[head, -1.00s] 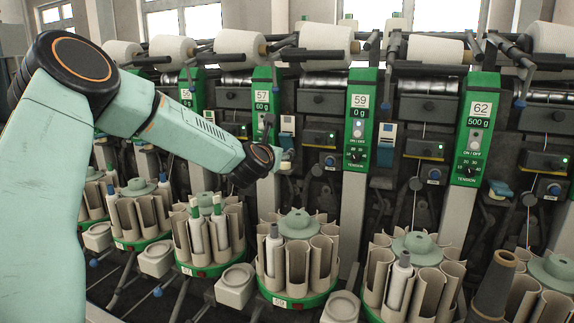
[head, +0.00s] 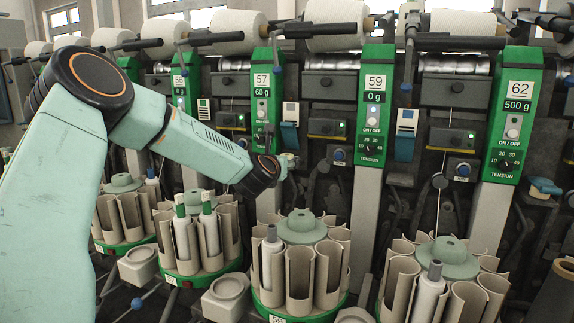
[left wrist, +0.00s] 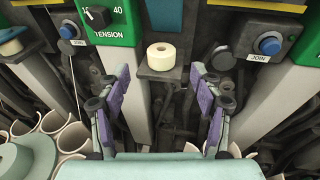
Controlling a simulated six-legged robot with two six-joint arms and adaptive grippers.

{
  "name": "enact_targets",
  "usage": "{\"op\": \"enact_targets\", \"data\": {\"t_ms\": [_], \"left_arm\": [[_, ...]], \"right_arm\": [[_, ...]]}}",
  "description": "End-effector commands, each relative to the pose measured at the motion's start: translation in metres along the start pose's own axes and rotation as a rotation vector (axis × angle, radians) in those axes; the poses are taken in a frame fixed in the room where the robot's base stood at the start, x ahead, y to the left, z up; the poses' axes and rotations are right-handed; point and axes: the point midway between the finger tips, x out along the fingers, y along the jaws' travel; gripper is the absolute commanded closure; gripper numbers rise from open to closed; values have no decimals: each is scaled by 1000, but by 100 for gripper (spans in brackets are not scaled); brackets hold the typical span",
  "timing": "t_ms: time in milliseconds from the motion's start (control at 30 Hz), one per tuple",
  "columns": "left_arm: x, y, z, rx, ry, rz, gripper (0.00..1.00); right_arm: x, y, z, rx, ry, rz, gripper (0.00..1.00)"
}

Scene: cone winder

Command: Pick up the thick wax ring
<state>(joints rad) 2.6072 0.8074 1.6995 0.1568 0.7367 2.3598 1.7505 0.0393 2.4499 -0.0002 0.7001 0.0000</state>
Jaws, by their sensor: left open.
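My right gripper is not in view.
Green panels such as 59 (head: 375,105) stand in a row on pale posts. Round bobbin magazines (head: 300,262) with tubes stand below. Blue JOIN buttons (left wrist: 270,46) flank the ring's block.

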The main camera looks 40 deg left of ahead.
Motion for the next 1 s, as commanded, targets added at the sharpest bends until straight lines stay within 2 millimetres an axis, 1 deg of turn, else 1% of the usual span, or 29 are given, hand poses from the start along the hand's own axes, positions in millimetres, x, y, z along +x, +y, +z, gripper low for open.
{"op": "enact_targets", "data": {"t_ms": [100, 300, 500, 700, 833, 1000], "left_arm": [[9, 1, -2, 2, 0, -1, 35], [19, 0, -3, 2, 2, -2, 35], [45, 1, -10, 4, 1, -1, 35], [63, 1, -8, 2, 2, -3, 35], [68, 0, -7, -1, 1, -4, 35], [68, 0, -7, -1, 1, -4, 35]], "right_arm": [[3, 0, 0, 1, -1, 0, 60], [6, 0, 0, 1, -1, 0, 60], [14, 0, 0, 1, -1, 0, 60], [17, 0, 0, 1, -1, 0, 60], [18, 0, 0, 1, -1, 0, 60], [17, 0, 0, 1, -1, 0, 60]]}}
